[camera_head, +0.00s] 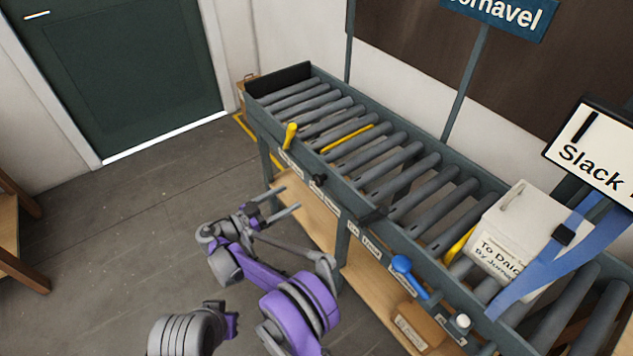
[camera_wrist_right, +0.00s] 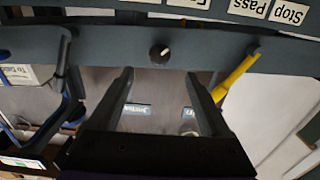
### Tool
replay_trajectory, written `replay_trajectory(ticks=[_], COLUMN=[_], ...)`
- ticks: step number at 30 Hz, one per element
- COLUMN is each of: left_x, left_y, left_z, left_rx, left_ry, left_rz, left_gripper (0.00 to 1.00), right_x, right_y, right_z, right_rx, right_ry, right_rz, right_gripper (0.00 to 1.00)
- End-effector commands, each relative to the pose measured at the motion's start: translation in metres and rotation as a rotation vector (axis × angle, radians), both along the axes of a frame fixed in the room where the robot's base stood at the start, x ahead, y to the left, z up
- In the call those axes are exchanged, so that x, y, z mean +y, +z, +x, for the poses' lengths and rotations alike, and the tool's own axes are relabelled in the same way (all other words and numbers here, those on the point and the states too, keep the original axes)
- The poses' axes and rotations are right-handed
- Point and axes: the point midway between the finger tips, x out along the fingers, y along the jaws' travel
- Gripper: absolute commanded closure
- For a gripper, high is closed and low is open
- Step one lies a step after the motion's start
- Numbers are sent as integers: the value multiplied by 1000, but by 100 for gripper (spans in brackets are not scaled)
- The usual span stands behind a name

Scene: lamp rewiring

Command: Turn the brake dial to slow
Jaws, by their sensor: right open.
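The brake dial (camera_head: 319,179) is a small black knob on the conveyor's front rail, between the yellow lever and the blue lever. In the right wrist view the dial (camera_wrist_right: 159,53) is round and dark with a pale pointer mark. My right gripper (camera_head: 291,197) is open and empty, in front of the rail and just left of the dial in the head view. In the right wrist view its two fingers (camera_wrist_right: 158,74) stand apart, with the dial beyond and between their tips. The dial's own label words are too small to read.
The roller conveyor (camera_head: 390,180) runs diagonally. A yellow lever (camera_head: 290,135) and a blue-knobbed lever (camera_head: 402,264) flank the dial. A white parcel (camera_head: 512,235) lies on the rollers at right, beside a blue strap (camera_head: 560,262). A wooden shelf (camera_head: 310,215) is below.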

Motion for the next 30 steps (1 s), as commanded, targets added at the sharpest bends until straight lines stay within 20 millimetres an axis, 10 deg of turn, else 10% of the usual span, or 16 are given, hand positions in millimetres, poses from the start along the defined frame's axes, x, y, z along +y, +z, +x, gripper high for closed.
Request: replay_trajectory(ticks=[15, 28, 30], left_x=[0, 0, 0], left_y=[6, 6, 6], left_z=[1, 1, 1], left_rx=[-2, -2, -2], left_ry=[0, 0, 0], left_rz=[0, 0, 0], left_gripper=[100, 100, 100], right_x=[-72, -80, -80], right_y=[1, 0, 0], right_z=[51, 57, 57], right_rx=[1, 1, 1], right_ry=[-2, -1, -1], right_rz=[0, 0, 0], right_gripper=[19, 19, 31])
